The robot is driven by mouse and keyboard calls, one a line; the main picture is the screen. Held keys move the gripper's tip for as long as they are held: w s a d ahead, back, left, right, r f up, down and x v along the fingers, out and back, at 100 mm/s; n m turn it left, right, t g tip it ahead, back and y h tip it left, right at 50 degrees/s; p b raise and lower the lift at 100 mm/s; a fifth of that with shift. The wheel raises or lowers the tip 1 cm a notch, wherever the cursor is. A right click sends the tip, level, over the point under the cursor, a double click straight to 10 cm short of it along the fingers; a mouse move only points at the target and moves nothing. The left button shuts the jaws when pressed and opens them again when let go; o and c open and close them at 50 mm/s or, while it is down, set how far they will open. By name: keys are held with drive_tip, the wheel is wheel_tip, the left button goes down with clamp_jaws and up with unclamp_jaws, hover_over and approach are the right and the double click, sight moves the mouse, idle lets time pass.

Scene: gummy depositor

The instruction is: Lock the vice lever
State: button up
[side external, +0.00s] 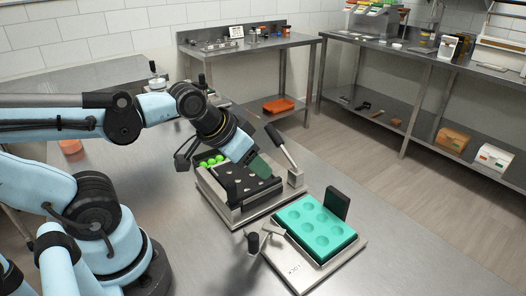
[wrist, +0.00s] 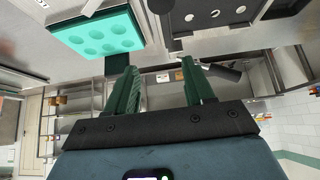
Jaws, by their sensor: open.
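The vice (side external: 335,262) is a flat metal plate with lettering on its front, at the lower middle of the side view. It carries a teal mould (side external: 318,240) with round cavities and a black upright block (side external: 336,204) at its far end. The vice lever (side external: 253,243), apparently the black-knobbed one, stands at the plate's left edge. My gripper (side external: 262,167) is above the depositor, well apart from this lever. In the wrist view, my gripper (wrist: 159,88) is open with nothing between its green fingers. The mould (wrist: 98,36) shows there at upper left; I cannot make out the vice lever.
The metal depositor (side external: 235,212), with green pieces (side external: 212,160) in it, stands just behind the vice. Its long black-handled lever (side external: 283,146) rises close to my gripper's right. Bare bench lies left of the vice. Shelved benches (side external: 430,62) stand at the back.

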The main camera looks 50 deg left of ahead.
drive_tip(key=shift+c, duration=0.4)
drive_tip(key=n+g, duration=0.7)
drive_tip(key=n, duration=0.1)
approach(254, 235)
drive_tip(key=shift+f, duration=5.25)
drive_tip(key=shift+c, duration=0.5)
clamp_jaws()
